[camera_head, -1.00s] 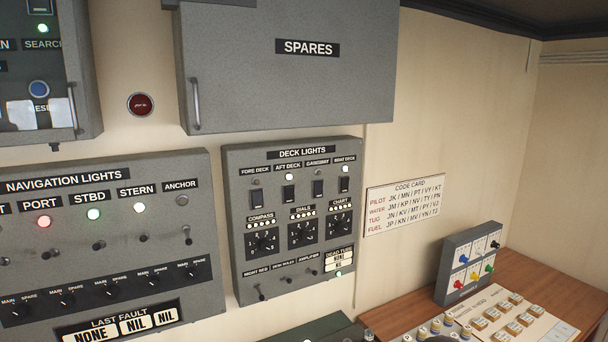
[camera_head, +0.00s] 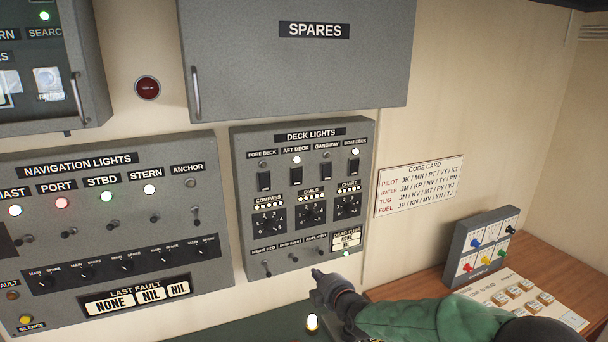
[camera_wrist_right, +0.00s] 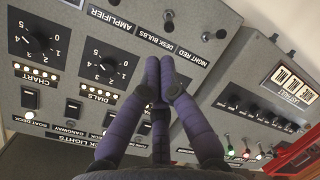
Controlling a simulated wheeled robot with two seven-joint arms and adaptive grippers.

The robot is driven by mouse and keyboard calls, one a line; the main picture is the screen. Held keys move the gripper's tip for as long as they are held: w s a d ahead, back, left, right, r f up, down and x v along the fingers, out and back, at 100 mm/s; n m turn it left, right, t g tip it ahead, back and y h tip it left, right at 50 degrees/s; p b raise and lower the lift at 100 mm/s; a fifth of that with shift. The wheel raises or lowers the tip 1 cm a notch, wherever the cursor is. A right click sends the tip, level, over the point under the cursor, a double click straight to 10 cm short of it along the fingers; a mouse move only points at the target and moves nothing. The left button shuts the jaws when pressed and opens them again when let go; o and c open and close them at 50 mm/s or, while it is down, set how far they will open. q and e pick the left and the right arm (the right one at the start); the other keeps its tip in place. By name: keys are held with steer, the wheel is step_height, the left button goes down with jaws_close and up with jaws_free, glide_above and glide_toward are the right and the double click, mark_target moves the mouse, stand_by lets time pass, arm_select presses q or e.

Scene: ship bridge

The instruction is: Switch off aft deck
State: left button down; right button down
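The DECK LIGHTS panel (camera_head: 240,215) is on the wall in the middle of the head view. The AFT DECK switch (camera_head: 297,175) is a black rocker below its label, with a lit white lamp (camera_head: 297,160) above it. My right gripper (camera_head: 317,274) is just below the panel's lower edge, apart from the AFT DECK switch. In the right wrist view the panel is upside down and the purple fingers (camera_wrist_right: 160,75) meet at their tips, with nothing seen between them. They hide part of the panel there. My left gripper is out of view.
The NAVIGATION LIGHTS panel (camera_head: 110,237) is at the left, and the SPARES cabinet (camera_head: 290,75) is above. Other deck-light rockers flank AFT DECK; the BOAT DECK lamp (camera_head: 355,152) is lit too. Knobs and toggles lie below. A wooden desk (camera_head: 430,281) is at the right.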

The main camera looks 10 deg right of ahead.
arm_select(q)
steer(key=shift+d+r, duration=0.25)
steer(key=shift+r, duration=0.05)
arm_select(e)
step_height(320, 180, up, 23)
steer(key=d+n+t+y, duration=0.1)
steer(key=n+t, duration=0.3)
steer(key=n, duration=0.2)
steer(key=shift+s+t, duration=0.25)
steer(key=shift+t, duration=0.05)
arm_select(q)
steer(key=shift+p, duration=0.3)
